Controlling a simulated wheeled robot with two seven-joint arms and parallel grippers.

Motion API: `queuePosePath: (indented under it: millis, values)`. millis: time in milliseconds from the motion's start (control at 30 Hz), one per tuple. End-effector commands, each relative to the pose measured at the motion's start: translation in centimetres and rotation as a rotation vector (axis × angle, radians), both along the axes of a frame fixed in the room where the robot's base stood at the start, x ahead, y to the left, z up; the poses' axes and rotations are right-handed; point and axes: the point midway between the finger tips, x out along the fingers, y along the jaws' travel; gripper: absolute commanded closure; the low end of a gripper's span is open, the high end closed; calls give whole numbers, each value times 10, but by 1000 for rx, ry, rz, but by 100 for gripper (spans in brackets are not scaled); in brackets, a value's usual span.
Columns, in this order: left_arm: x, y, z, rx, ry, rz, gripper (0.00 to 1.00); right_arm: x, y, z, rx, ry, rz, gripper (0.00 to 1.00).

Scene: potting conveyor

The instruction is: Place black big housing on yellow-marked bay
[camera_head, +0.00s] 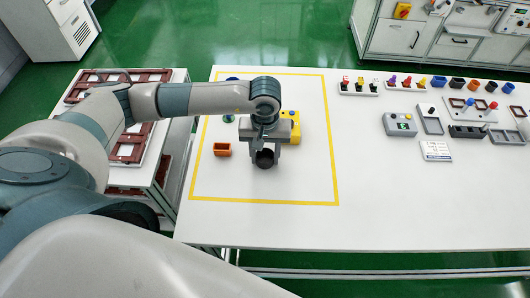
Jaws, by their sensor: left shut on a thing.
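A yellow tape outline (330,160) marks a large rectangle on the left part of the white table (400,215). My left gripper (264,146) reaches in over this rectangle, pointing down, and is shut on a black housing (264,159). Only the dark lower part of the housing shows below the jaws; its upper part is hidden by the gripper. I cannot tell whether the housing touches the table. My right gripper is not in view.
Trays, a grey device (400,124) and several coloured parts fill the table's right back. The table's front is clear.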

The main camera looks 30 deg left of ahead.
Motion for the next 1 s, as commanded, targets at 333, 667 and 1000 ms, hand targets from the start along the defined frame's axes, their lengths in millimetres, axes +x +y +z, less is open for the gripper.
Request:
queuePosePath:
  millis: [333, 667, 1000]
  values:
    - [0, 0, -4, 0, 0, 0, 80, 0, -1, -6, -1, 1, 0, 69]
    - [0, 0, -2, 0, 0, 0, 40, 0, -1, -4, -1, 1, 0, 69]
    - [1, 0, 8, -1, -3, 0, 40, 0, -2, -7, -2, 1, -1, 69]
